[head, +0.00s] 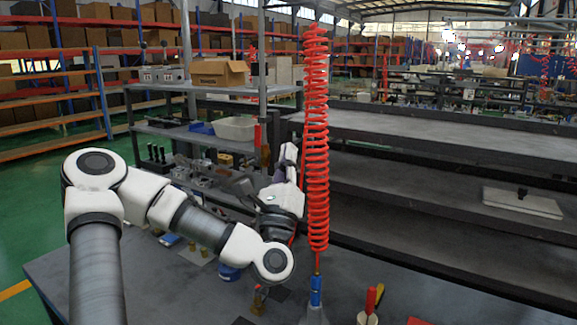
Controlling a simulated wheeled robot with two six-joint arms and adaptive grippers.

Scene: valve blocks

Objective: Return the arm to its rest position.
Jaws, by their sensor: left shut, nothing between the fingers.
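My left arm (95,200) comes in from the left, white with grey tubes, bent over the dark table. Its wrist turns upward near the middle of the view. My left gripper (238,184) is dark and sits in front of the cluttered shelf, above the table and beside the red coiled hose. It appears shut and empty; its fingertips are hard to tell from the dark parts behind. My right gripper is not in view.
A red coiled hose (316,140) hangs close right of my left gripper, with a blue fitting (316,291) below. Small brass parts (259,299) and a red-handled tool (370,300) are on the dark table (190,300). Dark shelves (430,130) stand behind at right.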

